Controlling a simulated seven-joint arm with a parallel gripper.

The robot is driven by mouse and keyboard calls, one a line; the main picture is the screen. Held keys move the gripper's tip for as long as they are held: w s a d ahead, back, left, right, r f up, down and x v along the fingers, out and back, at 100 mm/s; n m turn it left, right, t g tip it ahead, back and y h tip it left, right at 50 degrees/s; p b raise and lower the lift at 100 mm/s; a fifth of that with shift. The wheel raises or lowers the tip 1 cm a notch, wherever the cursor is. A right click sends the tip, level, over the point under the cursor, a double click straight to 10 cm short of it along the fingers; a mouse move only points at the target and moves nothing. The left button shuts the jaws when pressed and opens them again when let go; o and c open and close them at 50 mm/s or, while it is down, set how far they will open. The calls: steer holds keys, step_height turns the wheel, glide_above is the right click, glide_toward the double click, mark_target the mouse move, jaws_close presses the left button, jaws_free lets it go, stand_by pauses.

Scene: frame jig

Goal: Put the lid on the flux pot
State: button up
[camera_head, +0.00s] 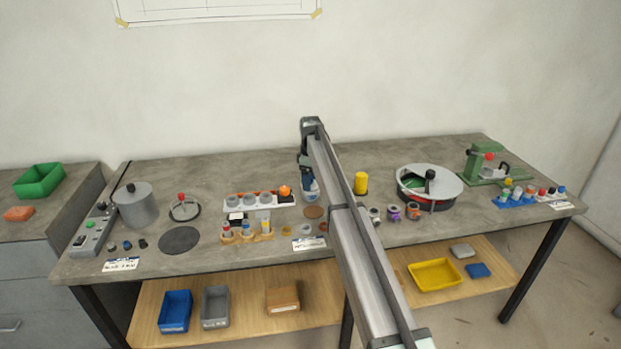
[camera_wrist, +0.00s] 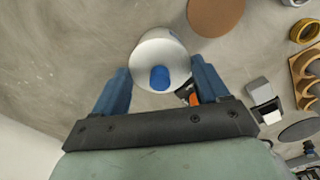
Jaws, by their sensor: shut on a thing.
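My gripper (camera_wrist: 160,88) is shut on a white round thing (camera_wrist: 160,50) with a blue knob or cap on it; I cannot tell whether it is a lid or a small pot. In the head view this white and blue thing (camera_head: 310,190) shows low under my arm, near the table top. I cannot tell whether it touches the table. A brown disc (camera_head: 314,212) lies flat close by; it also shows in the wrist view (camera_wrist: 216,14). No vessel is clearly marked as the flux pot.
A grey pot (camera_head: 135,208) and a red-knobbed lid (camera_head: 184,208) are at left. A white tray (camera_head: 262,206) and a tan rack (camera_head: 245,236) stand left of my gripper. A yellow cylinder (camera_head: 361,182) and a round pan with a tilted cover (camera_head: 430,185) are at right. The back middle is clear.

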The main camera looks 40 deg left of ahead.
steer(key=shift+f, duration=0.35)
steer(key=o, duration=1)
steer(key=shift+o, duration=0.2)
steer(key=shift+r, duration=0.1)
steer(key=shift+r, duration=0.6)
steer(key=shift+r, duration=0.1)
steer(key=shift+r, duration=3.45)
